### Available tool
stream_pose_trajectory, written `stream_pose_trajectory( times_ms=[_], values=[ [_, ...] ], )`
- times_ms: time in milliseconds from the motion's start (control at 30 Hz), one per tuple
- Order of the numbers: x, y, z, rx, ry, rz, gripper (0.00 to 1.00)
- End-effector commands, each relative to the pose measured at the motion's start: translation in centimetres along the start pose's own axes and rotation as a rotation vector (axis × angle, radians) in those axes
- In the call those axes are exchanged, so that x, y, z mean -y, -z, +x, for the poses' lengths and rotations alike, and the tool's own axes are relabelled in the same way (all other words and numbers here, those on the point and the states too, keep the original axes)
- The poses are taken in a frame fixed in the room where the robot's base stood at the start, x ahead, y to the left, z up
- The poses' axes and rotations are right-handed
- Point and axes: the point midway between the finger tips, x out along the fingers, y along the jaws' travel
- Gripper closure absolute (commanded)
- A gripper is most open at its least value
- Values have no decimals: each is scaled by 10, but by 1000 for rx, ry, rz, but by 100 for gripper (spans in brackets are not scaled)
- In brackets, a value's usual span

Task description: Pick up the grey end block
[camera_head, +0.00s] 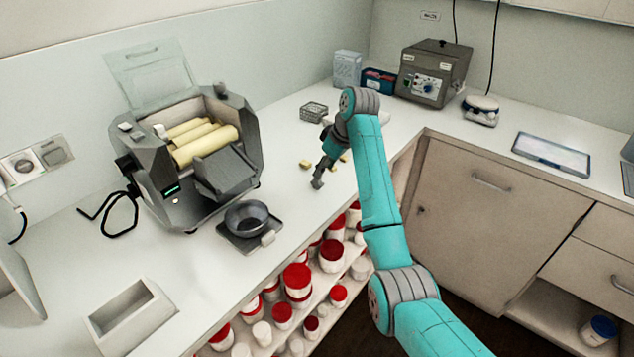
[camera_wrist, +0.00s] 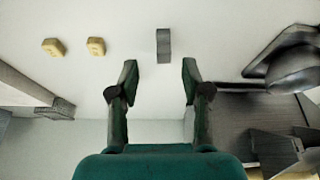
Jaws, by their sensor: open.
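The grey end block (camera_wrist: 163,45) shows in the wrist view as a small upright grey shape on the pale worktop. It lies a little beyond my fingertips, roughly midway between them, and nothing grips it. My gripper (camera_wrist: 158,75) is open and empty, with one finger on each side of the block's line. In the head view my gripper (camera_head: 320,176) hangs low over the counter, right of the mill. There I cannot clearly tell the grey block from my dark fingers.
Two yellow blocks (camera_wrist: 74,47) lie left of the grey block in the wrist view. The mill (camera_head: 200,155) with yellow rollers and a round dark bowl (camera_head: 247,217) stand to the left. A wire basket (camera_head: 314,111) is behind. The counter's front edge is close.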

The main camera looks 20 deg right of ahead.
Motion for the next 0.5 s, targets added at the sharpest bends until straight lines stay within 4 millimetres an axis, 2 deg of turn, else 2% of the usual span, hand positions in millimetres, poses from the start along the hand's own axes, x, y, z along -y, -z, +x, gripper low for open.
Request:
stream_pose_trajectory(
  times_ms=[133,400,500],
  values=[
    [2,0,10,1,1,0,52],
    [5,3,46,1,0,0,52],
    [4,3,52,1,0,0,52]
  ],
)
